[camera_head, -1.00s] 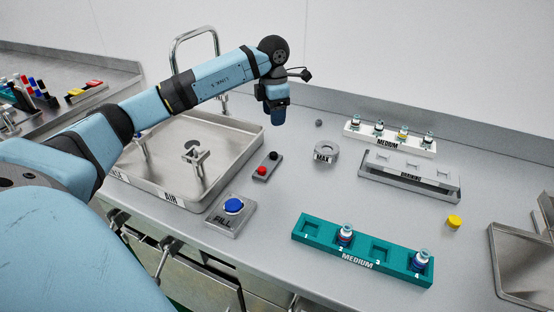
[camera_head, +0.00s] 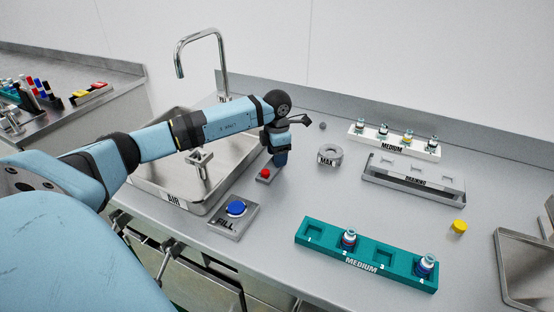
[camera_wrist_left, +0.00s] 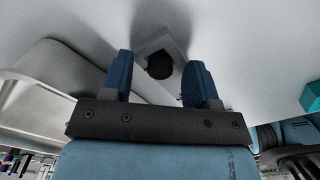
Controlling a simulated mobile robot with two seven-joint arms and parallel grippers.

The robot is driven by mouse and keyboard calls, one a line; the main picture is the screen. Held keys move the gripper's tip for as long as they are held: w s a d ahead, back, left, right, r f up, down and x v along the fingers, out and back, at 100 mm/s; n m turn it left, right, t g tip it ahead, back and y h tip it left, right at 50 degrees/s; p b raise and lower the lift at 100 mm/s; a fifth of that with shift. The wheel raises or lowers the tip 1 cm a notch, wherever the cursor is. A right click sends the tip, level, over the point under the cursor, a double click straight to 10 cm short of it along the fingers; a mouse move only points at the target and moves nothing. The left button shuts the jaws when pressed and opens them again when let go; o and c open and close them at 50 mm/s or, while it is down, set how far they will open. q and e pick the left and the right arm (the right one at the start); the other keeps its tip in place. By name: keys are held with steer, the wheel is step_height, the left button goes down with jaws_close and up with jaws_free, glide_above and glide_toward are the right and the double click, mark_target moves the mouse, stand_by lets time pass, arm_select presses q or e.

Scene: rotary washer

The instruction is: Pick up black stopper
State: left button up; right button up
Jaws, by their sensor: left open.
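The black stopper (camera_wrist_left: 160,66) sits in the end of a small grey holder (camera_wrist_left: 150,43) in the left wrist view. In the head view my left gripper hides it. My left gripper (camera_head: 280,158) points down over the back end of that holder. In the left wrist view its two blue fingers (camera_wrist_left: 161,73) are open, one on each side of the black stopper, with gaps on both sides. I cannot tell whether the fingertips are level with the stopper. A red stopper (camera_head: 265,173) stands at the holder's front end. My right gripper is out of view.
A metal sink (camera_head: 150,190) with a tall tap (camera_head: 222,62) lies to the left. The blue FILL button (camera_head: 236,208) is in front. A grey MAX ring (camera_head: 330,155), white rack (camera_head: 394,148), DRAINING rack (camera_head: 415,184), yellow cap (camera_head: 459,226) and teal rack (camera_head: 320,242) are right.

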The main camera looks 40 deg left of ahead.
arm_select(q)
steer(key=shift+f, duration=0.1)
steer(key=c, duration=1)
